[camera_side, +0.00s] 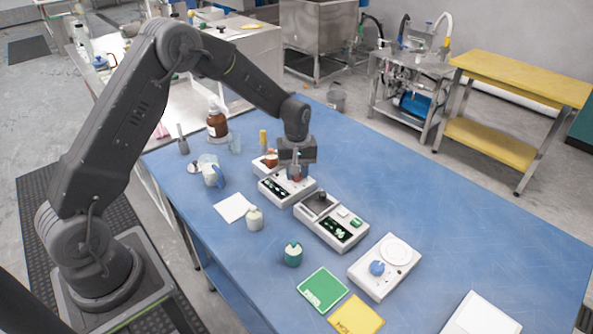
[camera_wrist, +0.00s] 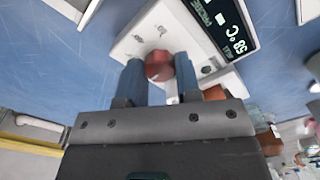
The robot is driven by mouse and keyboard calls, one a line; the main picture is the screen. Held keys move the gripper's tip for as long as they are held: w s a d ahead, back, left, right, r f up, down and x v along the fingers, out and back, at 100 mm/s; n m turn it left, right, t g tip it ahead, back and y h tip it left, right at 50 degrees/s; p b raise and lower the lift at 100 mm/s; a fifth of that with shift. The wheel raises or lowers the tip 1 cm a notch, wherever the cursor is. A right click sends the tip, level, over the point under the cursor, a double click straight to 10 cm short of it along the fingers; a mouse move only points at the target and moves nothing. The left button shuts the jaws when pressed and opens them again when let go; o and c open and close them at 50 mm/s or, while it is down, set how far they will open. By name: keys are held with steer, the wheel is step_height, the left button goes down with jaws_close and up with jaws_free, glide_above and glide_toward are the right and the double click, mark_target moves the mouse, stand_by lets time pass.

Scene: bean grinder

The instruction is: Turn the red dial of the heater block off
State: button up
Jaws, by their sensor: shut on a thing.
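The heater block (camera_side: 270,183) is a white box with a dark display, standing near the middle of the blue table. Its display (camera_wrist: 228,22) shows "58 °C" and "PROBE" in the wrist view, turned sideways. The red dial (camera_wrist: 158,66) sits on the block's top face, between my fingers. My gripper (camera_wrist: 161,73) points down over the block and is shut on the red dial, one finger on each side. In the side view my gripper (camera_side: 295,175) is over the block, and its fingers hide most of the dial. The dial's markings are not readable.
A white unit with a display (camera_side: 332,221) stands close to the block's right. Beyond it is a white device with a blue knob (camera_side: 377,268). A brown bottle (camera_side: 217,124) and a yellow-topped item (camera_side: 263,138) stand behind. The table's right side is mostly clear.

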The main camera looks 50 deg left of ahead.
stand_by(0.3)
steer(key=o, duration=0.9)
steer(key=shift+r, duration=0.1)
step_height(320, 180, up, 14)
steer(key=shift+f, duration=0.15)
